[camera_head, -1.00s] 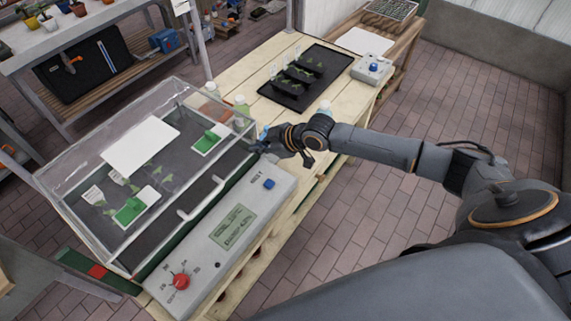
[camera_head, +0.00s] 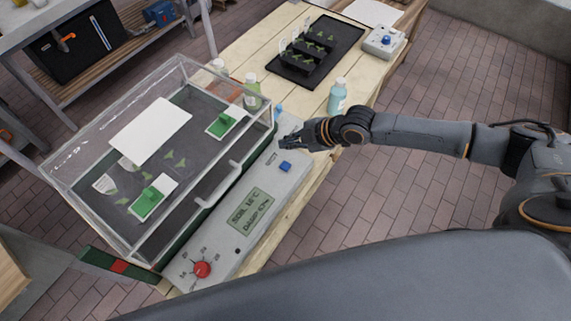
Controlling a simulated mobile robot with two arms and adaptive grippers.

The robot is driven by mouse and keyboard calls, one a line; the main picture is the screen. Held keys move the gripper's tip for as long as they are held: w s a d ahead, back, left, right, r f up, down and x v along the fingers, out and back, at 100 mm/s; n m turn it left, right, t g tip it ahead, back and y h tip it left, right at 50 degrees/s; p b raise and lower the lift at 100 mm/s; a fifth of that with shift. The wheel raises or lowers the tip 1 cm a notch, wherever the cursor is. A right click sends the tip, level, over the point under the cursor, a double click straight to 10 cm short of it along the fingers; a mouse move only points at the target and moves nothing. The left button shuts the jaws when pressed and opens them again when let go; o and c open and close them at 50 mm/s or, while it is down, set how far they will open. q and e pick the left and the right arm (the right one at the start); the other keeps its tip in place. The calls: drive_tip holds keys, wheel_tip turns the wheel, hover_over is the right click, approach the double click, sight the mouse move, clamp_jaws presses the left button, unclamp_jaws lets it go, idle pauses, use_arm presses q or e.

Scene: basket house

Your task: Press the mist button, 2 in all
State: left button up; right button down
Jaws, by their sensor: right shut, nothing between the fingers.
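The propagator's grey control panel (camera_head: 225,222) lies along the front of a clear-lidded box (camera_head: 85,205). A blue square button (camera_head: 286,167) sits near the panel's far right end, with a small label beside it that I cannot read clearly. My right gripper (camera_head: 288,142) is shut and empty, just beyond the blue button and close above the panel's far end. It looks apart from the button, which is in plain sight. My left gripper is not in view.
The panel also has a display (camera_head: 248,212) and a red knob (camera_head: 202,269). Bottles stand behind it, one pale blue (camera_head: 337,97) near my right arm. A black seedling tray (camera_head: 313,55) and a small box with a blue knob (camera_head: 383,41) are farther back.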

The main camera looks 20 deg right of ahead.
sight(288, 166)
wheel_tip(288, 166, down, 8)
drive_tip(key=b, duration=0.6)
drive_tip(key=shift+r, duration=0.1)
drive_tip(key=shift+f+b, duration=0.3)
idle(0.8)
drive_tip(key=shift+f+b, duration=0.3)
drive_tip(key=shift+f, duration=0.1)
drive_tip(key=shift+f+b, duration=0.4)
drive_tip(key=shift+f, duration=0.1)
idle(0.5)
idle(0.3)
drive_tip(key=shift+r+p, duration=0.75)
drive_tip(key=shift+r, duration=0.2)
